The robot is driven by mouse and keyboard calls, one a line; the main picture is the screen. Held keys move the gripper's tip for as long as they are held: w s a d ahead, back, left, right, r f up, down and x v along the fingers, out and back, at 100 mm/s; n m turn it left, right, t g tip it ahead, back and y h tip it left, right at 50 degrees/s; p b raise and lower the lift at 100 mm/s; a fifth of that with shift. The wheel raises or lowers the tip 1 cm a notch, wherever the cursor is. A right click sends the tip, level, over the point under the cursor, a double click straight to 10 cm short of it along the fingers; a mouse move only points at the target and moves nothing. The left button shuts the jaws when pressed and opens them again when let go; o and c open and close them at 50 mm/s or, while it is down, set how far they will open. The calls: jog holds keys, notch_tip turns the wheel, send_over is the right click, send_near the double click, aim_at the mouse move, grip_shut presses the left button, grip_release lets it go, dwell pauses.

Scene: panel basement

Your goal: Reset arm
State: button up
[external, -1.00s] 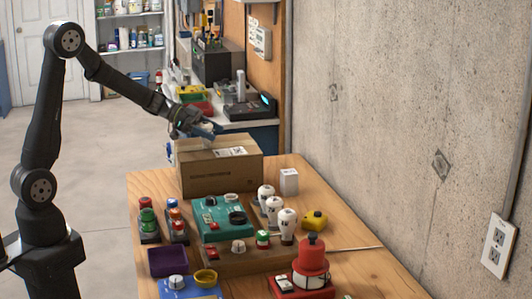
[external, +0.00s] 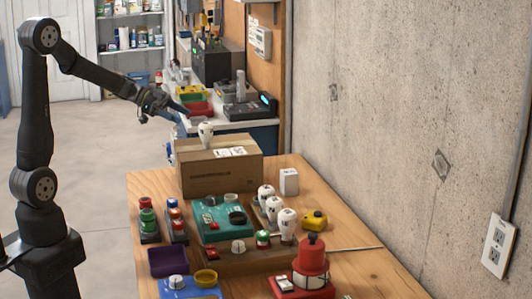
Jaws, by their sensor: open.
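My gripper (external: 172,112) is open and empty. It is up in the air to the left of and above a cardboard box (external: 218,168), apart from it. A white knob-like piece (external: 206,134) stands upright on top of the box, near its far left part. A white label lies on the box top to the right of the piece. My arm reaches in from the left of the picture.
The wooden table (external: 345,262) holds a teal panel box (external: 222,217), several white knobs, a red button tower (external: 311,258), a yellow block (external: 314,220) and a purple tray (external: 167,261). A concrete wall stands on the right. A back bench holds bins and devices.

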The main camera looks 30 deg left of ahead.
aim_at(208, 123)
jog(key=x, duration=1.2)
jog(key=shift+r, duration=1)
